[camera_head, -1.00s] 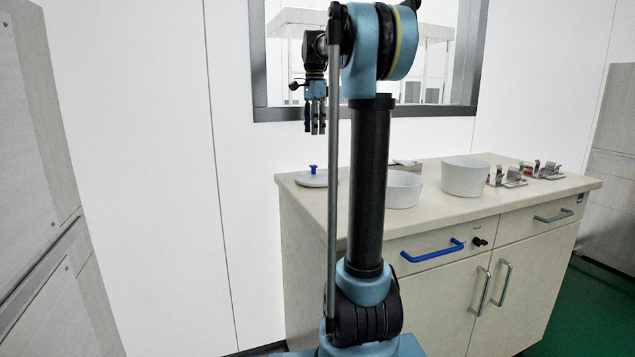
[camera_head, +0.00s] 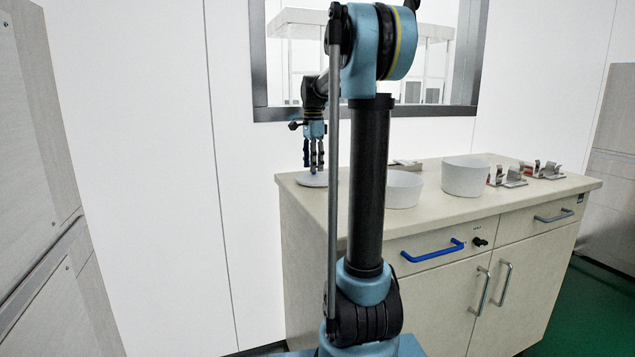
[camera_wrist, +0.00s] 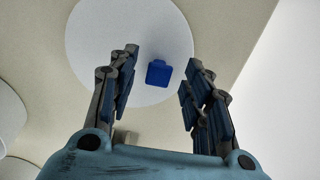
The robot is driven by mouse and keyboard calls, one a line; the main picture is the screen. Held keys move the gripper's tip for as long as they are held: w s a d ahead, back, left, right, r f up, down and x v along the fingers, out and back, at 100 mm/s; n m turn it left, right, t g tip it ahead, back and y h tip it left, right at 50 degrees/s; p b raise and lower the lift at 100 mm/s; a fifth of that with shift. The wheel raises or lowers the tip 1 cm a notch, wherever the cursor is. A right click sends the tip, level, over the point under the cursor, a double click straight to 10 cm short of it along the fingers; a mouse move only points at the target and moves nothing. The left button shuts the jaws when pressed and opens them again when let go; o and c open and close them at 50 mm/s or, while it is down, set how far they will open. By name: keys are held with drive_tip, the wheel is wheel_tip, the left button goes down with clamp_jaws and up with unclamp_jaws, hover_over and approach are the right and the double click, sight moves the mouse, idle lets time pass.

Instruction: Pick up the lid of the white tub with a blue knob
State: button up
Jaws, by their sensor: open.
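The lid (camera_head: 312,180) is a flat white disc lying on the left end of the counter top. It also shows in the wrist view (camera_wrist: 92,35), with its blue knob (camera_wrist: 158,73) near the middle of that picture. My gripper (camera_head: 314,168) is just above the lid, pointing down. In the wrist view my gripper (camera_wrist: 157,75) is open, with one finger on each side of the knob and a gap to both. The knob is hidden behind the fingers in the head view. A white tub (camera_head: 404,188) stands to the right, partly behind my arm column.
A second white tub (camera_head: 465,177) stands further right on the counter (camera_head: 440,214). Metal fixtures (camera_head: 513,177) sit beyond it. A small flat object (camera_head: 407,164) lies behind the first tub. The counter's left edge is close to the lid.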

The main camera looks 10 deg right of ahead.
drive_tip(key=shift+f, duration=0.85)
clamp_jaws()
drive_tip(key=shift+r, duration=0.1)
